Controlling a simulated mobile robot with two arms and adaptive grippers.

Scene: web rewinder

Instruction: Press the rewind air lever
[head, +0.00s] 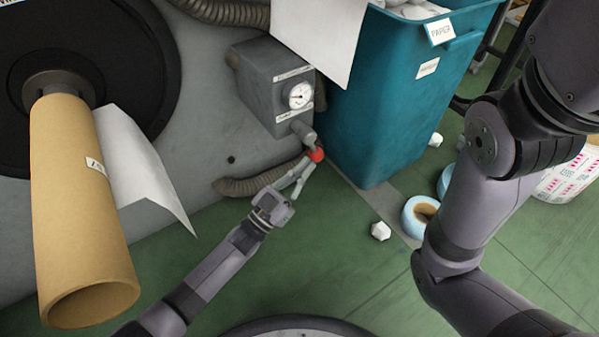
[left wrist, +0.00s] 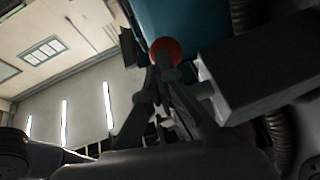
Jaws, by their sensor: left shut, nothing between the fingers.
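The rewind air lever has a red round knob (head: 316,155) on a grey stub below the grey box (head: 262,82) with the round gauge (head: 300,95). The red knob also shows in the left wrist view (left wrist: 165,50), just beyond the fingertips. My left gripper (head: 304,170) is shut and empty, its tips at the knob's lower left side. They look very close to the knob or touching it; I cannot tell which. In the left wrist view the fingers (left wrist: 160,85) partly cover the knob's lower edge. My right arm is at the right; its gripper is out of view.
A teal paper bin (head: 380,110) stands right beside the lever. A cardboard core (head: 80,200) with a loose white sheet (head: 145,165) juts out at the left. A corrugated hose (head: 250,184) runs below the box. A blue tape roll (head: 415,216) and crumpled paper (head: 380,231) lie on the green floor.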

